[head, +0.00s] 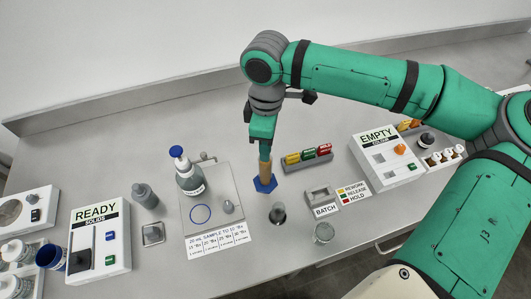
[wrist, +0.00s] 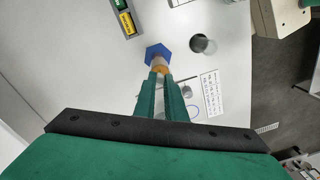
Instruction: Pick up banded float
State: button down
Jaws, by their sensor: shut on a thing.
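My gripper (head: 264,154) points down over the middle of the bench, and its two green fingers (wrist: 160,78) are closed together in the wrist view. They are shut on a slim tan piece with a blue hexagonal end, which I take to be the banded float (head: 265,184). It also shows past the fingertips in the wrist view (wrist: 157,53). The float hangs upright with its blue end down. I cannot tell whether that end touches the bench. The fingers hide its upper part.
A rack of coloured blocks (head: 306,158) is behind right. A tray with a blue-capped bottle (head: 188,178) is left. READY (head: 99,238) and EMPTY (head: 388,155) boxes flank it.

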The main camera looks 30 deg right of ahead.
notch_tip(320, 180, up, 17)
jog(key=shift+f, duration=2.65)
